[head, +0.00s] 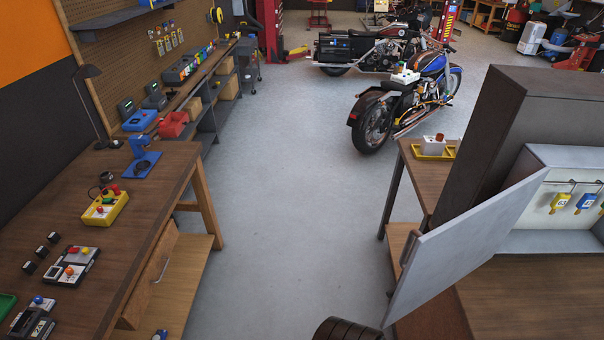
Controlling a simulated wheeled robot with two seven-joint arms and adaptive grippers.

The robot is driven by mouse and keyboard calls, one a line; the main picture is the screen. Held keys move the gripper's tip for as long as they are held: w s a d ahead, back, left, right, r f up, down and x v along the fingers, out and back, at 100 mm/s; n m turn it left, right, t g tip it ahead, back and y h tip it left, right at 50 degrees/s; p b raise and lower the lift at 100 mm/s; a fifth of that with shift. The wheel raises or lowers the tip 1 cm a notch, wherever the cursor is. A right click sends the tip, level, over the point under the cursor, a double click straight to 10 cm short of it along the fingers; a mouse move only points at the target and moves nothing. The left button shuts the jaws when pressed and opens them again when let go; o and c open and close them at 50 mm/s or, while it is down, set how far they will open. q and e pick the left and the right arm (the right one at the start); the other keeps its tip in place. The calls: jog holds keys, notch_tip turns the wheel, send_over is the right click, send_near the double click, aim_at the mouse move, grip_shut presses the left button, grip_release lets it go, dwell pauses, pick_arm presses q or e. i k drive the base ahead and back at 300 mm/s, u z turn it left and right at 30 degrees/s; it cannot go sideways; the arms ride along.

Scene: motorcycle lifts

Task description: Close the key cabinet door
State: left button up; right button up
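The key cabinet (570,158) stands on a wooden bench at the right, cut off by the right edge of the picture. Its white inside shows, with yellow and blue key tags (586,203) hanging from hooks. The cabinet door (465,245) is a light grey panel standing wide open. It reaches out from the cabinet toward the lower left, past the bench edge. A small dark handle (410,247) is near its free edge. Neither of my grippers shows in the head view.
A tall dark brown box (500,130) stands behind the door. A wooden workbench (120,230) with small devices runs along the left. The grey floor (290,200) between the benches is clear. Motorcycles (400,105) stand farther back. A dark ribbed object touches the bottom edge.

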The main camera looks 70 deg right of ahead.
aim_at(442, 257)
jog(key=z, duration=1.55)
jog(key=i, duration=1.35)
jog(key=z, duration=3.35)
jog(key=i, duration=0.5)
jog(key=z, duration=0.6)
jog(key=k, duration=0.85)
jog(key=z, duration=0.15)
